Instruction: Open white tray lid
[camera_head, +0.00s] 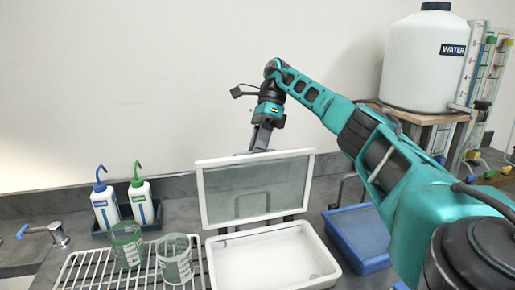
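The white tray (262,262) sits on the counter at the lower middle, and its inside is open to view. Its lid (205,198), a white frame around a translucent grey panel, stands nearly upright, leaning back slightly, along the tray's rear edge. My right gripper (259,148) points down at the lid's top edge, near its middle. Its fingertips are hidden behind the lid, so I cannot tell whether they touch it or whether they are open or shut. My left gripper is not in view.
A blue tray (362,236) lies right of the white tray, partly behind my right arm. A white water tank (420,70) stands on a wooden shelf.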

